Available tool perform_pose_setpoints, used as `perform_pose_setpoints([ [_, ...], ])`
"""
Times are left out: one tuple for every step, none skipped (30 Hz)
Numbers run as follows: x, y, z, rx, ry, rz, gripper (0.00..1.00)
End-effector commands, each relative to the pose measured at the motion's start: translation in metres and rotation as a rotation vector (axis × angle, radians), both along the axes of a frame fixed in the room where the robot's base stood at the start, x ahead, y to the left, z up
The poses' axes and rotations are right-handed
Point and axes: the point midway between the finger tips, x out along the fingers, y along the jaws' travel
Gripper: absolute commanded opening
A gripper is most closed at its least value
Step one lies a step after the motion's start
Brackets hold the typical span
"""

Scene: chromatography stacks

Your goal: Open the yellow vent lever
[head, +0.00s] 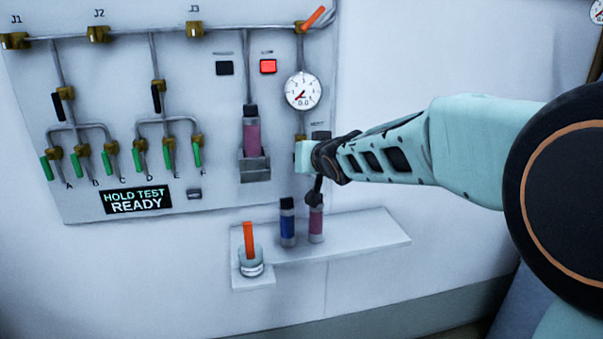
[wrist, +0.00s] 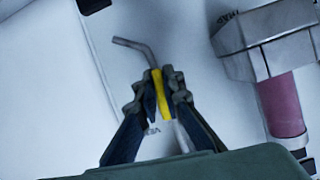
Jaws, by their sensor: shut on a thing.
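The yellow vent lever (wrist: 160,95) shows in the wrist view as a narrow yellow bar between my fingers, beside a bent grey tube (wrist: 135,44). My gripper (wrist: 159,82) is shut on the lever, with a finger on each side of it. In the head view my gripper (head: 319,160) is at the right edge of the panel, below the round gauge (head: 303,91). There the lever is hidden by my gripper, and its valve is mostly covered.
The wall panel (head: 95,200) carries several green-handled valves at left and an orange lever (head: 313,18) at top. A pink column (head: 252,135) sits in a holder left of my gripper. Below, a shelf (head: 370,235) bears blue and pink vials and a glass with an orange strip.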

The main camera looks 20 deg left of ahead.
Motion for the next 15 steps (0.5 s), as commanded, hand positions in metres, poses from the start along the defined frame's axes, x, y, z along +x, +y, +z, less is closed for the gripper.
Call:
perform_pose_setpoints([
  [-0.0002, 0.0005, -0.0060, -0.015, -0.012, 0.001, 0.00],
  [-0.0001, 0.0003, -0.0058, -0.025, -0.018, 0.002, 0.00],
  [0.0002, -0.0003, -0.0055, -0.038, -0.024, 0.001, 0.00],
  [0.0004, -0.0005, -0.0050, -0.046, -0.030, 0.001, 0.00],
  [0.0005, -0.0006, -0.0043, -0.053, -0.035, 0.001, 0.00],
  [0.0004, -0.0008, -0.0042, -0.063, -0.040, 0.001, 0.00],
  [0.0006, -0.0012, -0.0041, -0.068, -0.043, 0.001, 0.00],
  [0.0009, -0.0015, -0.0039, -0.075, -0.047, 0.001, 0.00],
  [0.0012, -0.0019, -0.0033, -0.081, -0.051, 0.001, 0.00],
  [0.0013, -0.0021, -0.0030, -0.086, -0.054, 0.001, 0.00],
  [0.0015, -0.0023, -0.0028, -0.090, -0.055, 0.001, 0.00],
  [0.0014, -0.0023, -0.0025, -0.095, -0.058, 0.001, 0.00],
  [0.0014, -0.0023, -0.0022, -0.097, -0.060, 0.001, 0.00],
  [0.0015, -0.0023, -0.0020, -0.100, -0.062, 0.001, 0.00],
  [0.0014, -0.0024, -0.0017, -0.104, -0.063, 0.002, 0.00],
])
